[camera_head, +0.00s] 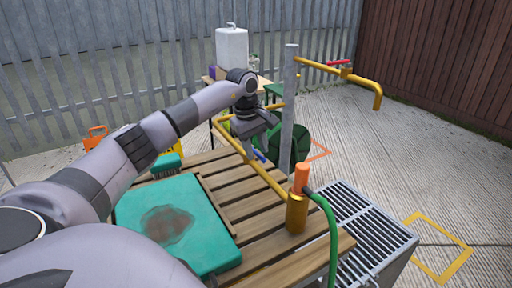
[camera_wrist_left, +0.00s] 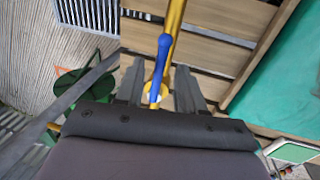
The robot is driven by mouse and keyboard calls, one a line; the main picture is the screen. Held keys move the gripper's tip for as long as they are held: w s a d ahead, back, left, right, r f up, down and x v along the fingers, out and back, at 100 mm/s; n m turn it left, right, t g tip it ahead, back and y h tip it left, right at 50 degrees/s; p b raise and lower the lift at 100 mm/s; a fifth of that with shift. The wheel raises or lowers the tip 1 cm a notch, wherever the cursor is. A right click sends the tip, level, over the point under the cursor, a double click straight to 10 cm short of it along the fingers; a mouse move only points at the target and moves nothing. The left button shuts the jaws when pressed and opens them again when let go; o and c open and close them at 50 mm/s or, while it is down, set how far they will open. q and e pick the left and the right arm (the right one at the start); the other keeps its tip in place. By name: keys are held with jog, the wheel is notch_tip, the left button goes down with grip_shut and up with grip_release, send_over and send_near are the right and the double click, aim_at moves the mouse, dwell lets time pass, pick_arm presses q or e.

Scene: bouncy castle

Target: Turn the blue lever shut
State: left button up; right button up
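The blue lever (camera_head: 260,156) sits on a yellow pipe (camera_head: 266,178) above the slatted wooden table. My left gripper (camera_head: 254,138) is just above the lever in the head view. In the left wrist view its two fingers (camera_wrist_left: 159,90) are spread, one on each side of the lever's lower end, with gaps to both. The arm and gripper hide part of the valve in the head view. My right gripper is not in view.
A grey post (camera_head: 289,110) stands close right of my gripper. A yellow spout pipe with a red lever (camera_head: 338,62) is at upper right. A green hose (camera_head: 330,225) leaves the orange-topped fitting (camera_head: 300,180). A teal mat (camera_head: 190,250) lies on the table (camera_head: 240,207).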

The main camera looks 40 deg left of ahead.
pick_arm(q)
grip_shut()
dwell(1.4)
